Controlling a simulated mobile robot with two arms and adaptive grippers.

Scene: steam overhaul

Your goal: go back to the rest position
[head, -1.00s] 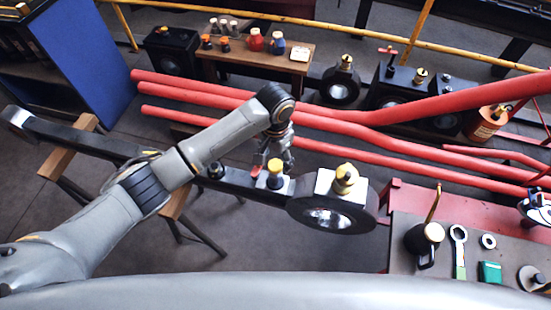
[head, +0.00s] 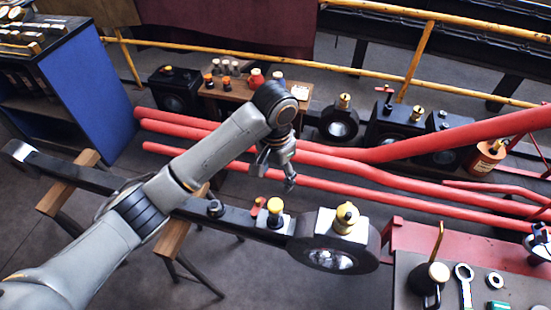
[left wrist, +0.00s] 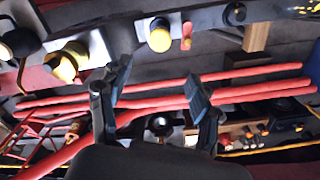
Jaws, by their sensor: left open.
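My left gripper (head: 273,178) hangs in the air above the red rods, a little behind the black connecting rod (head: 108,173). In the left wrist view my left gripper (left wrist: 158,95) has its two fingers spread apart with nothing between them. The yellow-topped cup (head: 275,212) stands on the rod near its big round end (head: 340,258), apart from the gripper. It also shows in the left wrist view as a yellow cap (left wrist: 159,38). A brass fitting (head: 345,216) sits on the white block of the round end. My right gripper is not clearly in view.
Red rods (head: 400,178) run across behind the connecting rod. A wooden bench (head: 215,92) with small pots stands at the back, beside a blue cabinet (head: 95,90). A tool table (head: 400,270) with an oil can (head: 428,282) and a wrench (head: 466,285) is at right front.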

